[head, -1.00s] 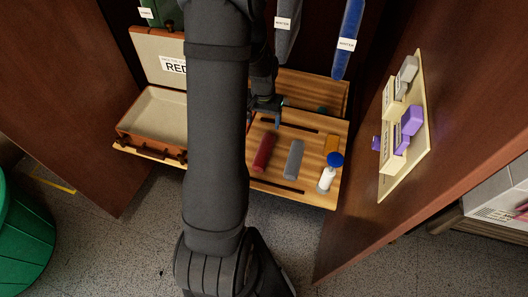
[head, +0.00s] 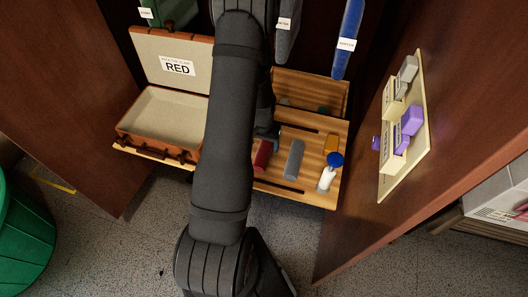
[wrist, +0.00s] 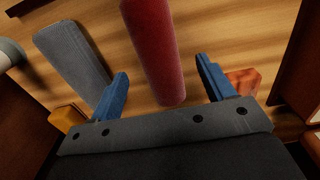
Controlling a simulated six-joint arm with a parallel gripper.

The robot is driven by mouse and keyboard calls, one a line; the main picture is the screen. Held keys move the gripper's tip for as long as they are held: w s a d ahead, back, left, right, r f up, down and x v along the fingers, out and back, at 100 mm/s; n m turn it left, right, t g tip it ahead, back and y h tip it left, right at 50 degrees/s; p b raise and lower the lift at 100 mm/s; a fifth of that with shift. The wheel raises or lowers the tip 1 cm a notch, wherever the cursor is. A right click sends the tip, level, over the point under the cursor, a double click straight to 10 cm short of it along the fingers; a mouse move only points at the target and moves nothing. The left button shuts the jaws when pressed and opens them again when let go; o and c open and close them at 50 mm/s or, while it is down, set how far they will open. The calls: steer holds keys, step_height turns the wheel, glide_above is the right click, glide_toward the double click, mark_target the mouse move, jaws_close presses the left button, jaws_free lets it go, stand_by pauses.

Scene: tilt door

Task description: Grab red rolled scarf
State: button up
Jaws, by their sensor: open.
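The red rolled scarf (head: 263,155) lies on the slatted wooden shelf in the head view, its far end hidden by my gripper and arm. In the wrist view the scarf (wrist: 152,45) runs from the top edge down between my two blue fingers. My gripper (wrist: 161,68) is open, with one finger on each side of the scarf's near end and a visible gap to each. In the head view my gripper (head: 268,132) is dark and partly hidden, at the scarf's far end. I cannot tell its exact height above the shelf.
A grey roll (head: 295,158) lies right of the scarf and also shows in the wrist view (wrist: 72,55). A white bottle (head: 326,179) and an orange item (head: 331,142) are farther right. An open case marked RED (head: 167,112) stands left. Cabinet doors flank the shelf.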

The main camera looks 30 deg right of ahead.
mark_target(264, 148)
steer(key=shift+w+d+f, duration=0.1)
steer(key=shift+f, duration=1.2)
steer(key=shift+d+f, duration=0.1)
steer(key=shift+f, duration=1.15)
steer(key=shift+c, duration=0.2)
steer(key=c, duration=1.1)
